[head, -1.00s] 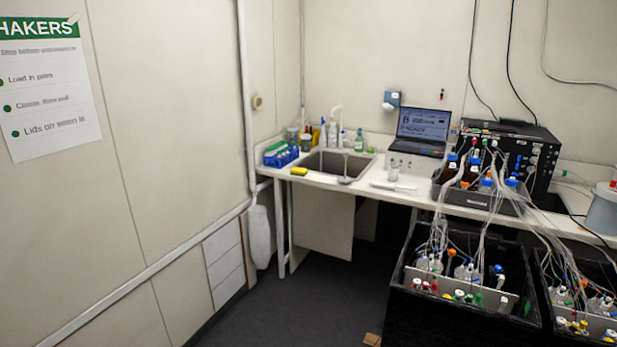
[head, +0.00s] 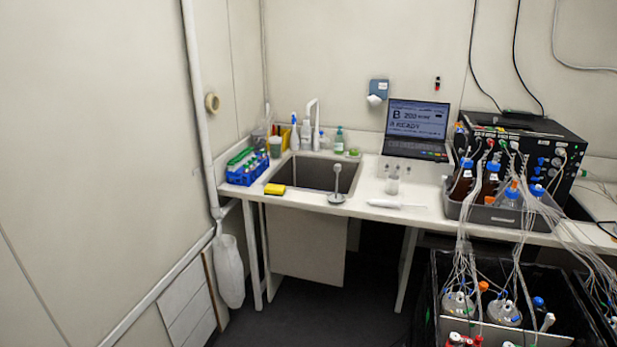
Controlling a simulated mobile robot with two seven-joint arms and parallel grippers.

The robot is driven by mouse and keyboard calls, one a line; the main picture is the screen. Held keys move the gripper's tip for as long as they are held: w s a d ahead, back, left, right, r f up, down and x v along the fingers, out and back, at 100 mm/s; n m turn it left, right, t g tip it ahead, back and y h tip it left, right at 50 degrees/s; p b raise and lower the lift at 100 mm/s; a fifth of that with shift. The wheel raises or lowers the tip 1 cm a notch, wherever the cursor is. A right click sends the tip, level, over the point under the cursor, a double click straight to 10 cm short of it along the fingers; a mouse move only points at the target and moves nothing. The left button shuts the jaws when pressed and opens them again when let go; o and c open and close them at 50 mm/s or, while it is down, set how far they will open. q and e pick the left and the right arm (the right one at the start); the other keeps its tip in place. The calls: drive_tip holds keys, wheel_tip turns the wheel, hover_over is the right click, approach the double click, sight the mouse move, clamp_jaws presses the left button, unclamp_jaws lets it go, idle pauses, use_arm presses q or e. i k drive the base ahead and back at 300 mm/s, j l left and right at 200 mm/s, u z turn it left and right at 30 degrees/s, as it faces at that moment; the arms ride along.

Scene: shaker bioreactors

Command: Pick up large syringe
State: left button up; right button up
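A large white syringe (head: 390,204) lies flat on the white counter, right of the sink and in front of the laptop. Its thin end points right. Neither of my grippers shows in the head view.
The counter (head: 420,222) holds a sink (head: 322,174), a laptop (head: 416,130), a small clear beaker (head: 392,184), a blue rack (head: 246,167), a yellow sponge (head: 275,189) and a grey tray of bottles (head: 480,213). Black shaker boxes (head: 432,270) with tubing stand at front right. Floor left of them is clear.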

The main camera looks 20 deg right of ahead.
sight(375, 202)
drive_tip(key=i+z, duration=0.2)
drive_tip(key=i, duration=0.3)
drive_tip(key=i+z, duration=0.15)
drive_tip(key=i, duration=0.4)
drive_tip(key=i+j+z, duration=0.2)
drive_tip(key=i, duration=0.3)
